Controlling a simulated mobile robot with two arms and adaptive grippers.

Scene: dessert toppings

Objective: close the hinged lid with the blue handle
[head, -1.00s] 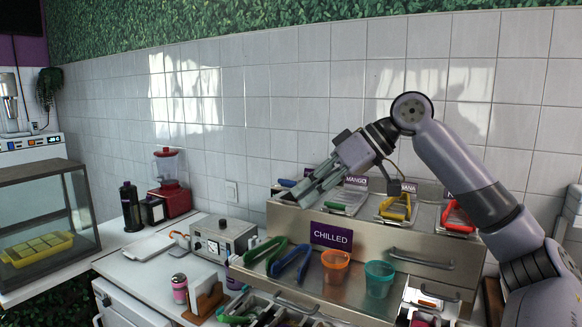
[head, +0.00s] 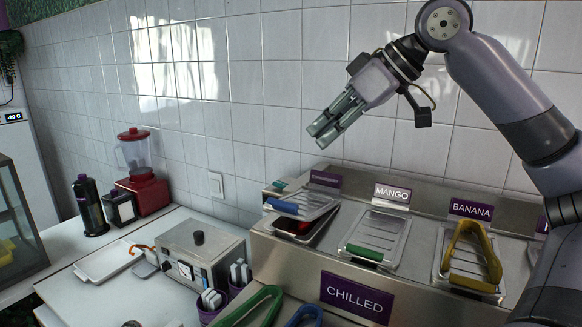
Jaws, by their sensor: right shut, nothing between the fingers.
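The clear hinged lid (head: 310,203) with the blue handle (head: 283,206) is at the left end of the chilled counter in the head view. The lid is tilted up and stands partly open above its dark tray (head: 318,237), where some red contents show under it. My right gripper (head: 322,135) is in the air above and behind the lid, in front of the tiled wall. It is shut, empty and apart from the lid. My left gripper is not in view.
Yellow tongs (head: 470,255) rest on the banana lid. A steel appliance (head: 195,252) and a red blender (head: 141,180) stand to the left.

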